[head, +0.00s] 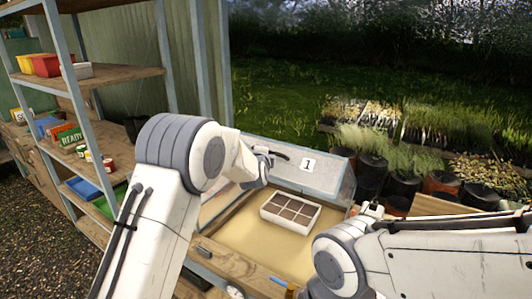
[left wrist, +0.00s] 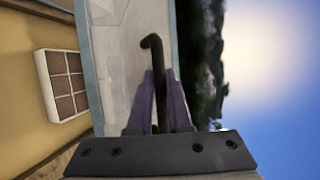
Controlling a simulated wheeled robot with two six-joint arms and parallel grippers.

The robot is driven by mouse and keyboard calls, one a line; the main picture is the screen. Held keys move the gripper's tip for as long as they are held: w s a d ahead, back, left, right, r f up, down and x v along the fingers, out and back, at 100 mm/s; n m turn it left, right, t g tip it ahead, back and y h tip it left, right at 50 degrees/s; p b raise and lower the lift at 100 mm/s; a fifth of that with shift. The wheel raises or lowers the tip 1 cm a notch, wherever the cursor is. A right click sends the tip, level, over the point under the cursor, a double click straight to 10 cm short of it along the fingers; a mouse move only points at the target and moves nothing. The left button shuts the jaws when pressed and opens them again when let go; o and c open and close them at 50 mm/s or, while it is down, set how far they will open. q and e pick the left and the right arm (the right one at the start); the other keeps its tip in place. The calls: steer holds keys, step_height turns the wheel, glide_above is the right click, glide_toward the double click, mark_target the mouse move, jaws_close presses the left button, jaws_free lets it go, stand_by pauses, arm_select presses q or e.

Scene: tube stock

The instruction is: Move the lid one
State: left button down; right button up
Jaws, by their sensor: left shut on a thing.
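Lid one is a pale panel (head: 325,178) with a blue-grey frame and a white label reading 1 (head: 308,164). It stands raised and tilted at the back of a wooden bed, leaving the bed's inside in view. The lid also shows in the left wrist view (left wrist: 115,60). My left gripper (head: 266,154) is at the lid's upper left. Its purple fingers are shut on the dark handle (left wrist: 152,44), whose hooked end sticks out beyond them. My right gripper (head: 371,209) is right of the bed, apart from the lid; its fingers are too small to read.
A white tray with several brown cells (head: 291,212) sits on the bed's sandy floor (head: 245,227). Shelves with coloured boxes (head: 120,75) stand at left. Black pots (head: 372,172) and planted trays are behind and right. A blue object (head: 278,281) lies on the front edge.

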arm_select(q)
steer(key=c, duration=0.8)
jaws_free()
steer(key=shift+c, duration=0.2)
steer(key=shift+s, duration=0.1)
steer(key=shift+s+b, duration=0.3)
steer(key=b+v, duration=0.3)
steer(key=v, duration=0.6)
steer(key=shift+s+r, duration=0.25)
steer(key=shift+s, duration=0.05)
